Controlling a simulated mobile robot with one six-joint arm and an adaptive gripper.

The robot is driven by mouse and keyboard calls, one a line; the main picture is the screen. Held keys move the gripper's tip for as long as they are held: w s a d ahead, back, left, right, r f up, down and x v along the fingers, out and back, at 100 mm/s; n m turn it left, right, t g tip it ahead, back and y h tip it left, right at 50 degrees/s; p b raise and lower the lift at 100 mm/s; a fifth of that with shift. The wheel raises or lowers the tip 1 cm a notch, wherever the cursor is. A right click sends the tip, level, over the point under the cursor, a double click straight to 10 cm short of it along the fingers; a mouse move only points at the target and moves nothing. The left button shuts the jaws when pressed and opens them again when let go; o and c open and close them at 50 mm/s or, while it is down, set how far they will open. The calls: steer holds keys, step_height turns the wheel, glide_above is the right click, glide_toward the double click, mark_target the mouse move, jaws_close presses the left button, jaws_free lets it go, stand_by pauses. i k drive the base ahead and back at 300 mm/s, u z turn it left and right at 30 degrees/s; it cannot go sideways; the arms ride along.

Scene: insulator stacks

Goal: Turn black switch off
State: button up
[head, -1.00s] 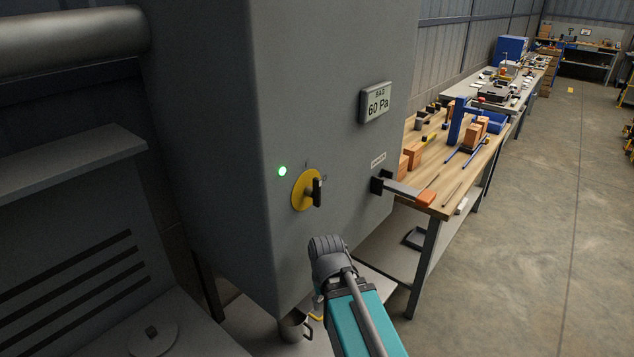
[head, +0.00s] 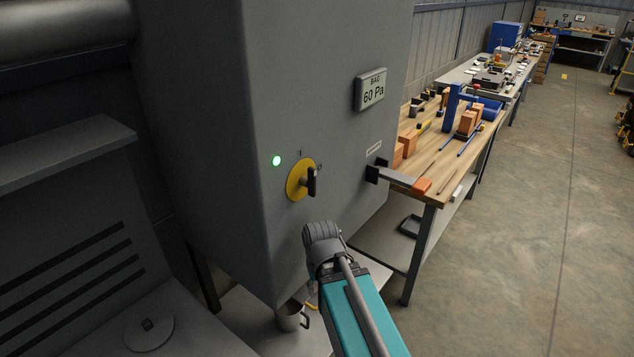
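The black switch (head: 311,183) is a rotary handle on a round yellow plate (head: 296,180), on the front of a grey cabinet (head: 340,130). Its handle stands roughly upright. Small marks show above and to the right of the plate. A green lamp (head: 276,161) glows to its upper left. My teal and grey arm reaches up from the bottom, its grey end just below the switch and apart from it. The fingers of my gripper are hidden behind that end.
A lever with an orange end (head: 421,186) sticks out from the cabinet's right side. A display (head: 371,89) reads 60 Pa. A wooden workbench (head: 440,160) with tools and blocks stands behind at right. A metal cup (head: 291,318) sits below the cabinet. Floor at right is clear.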

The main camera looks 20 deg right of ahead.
mark_target(310, 181)
steer(key=z, duration=0.05)
steer(key=k, duration=0.85)
steer(key=z, duration=0.45)
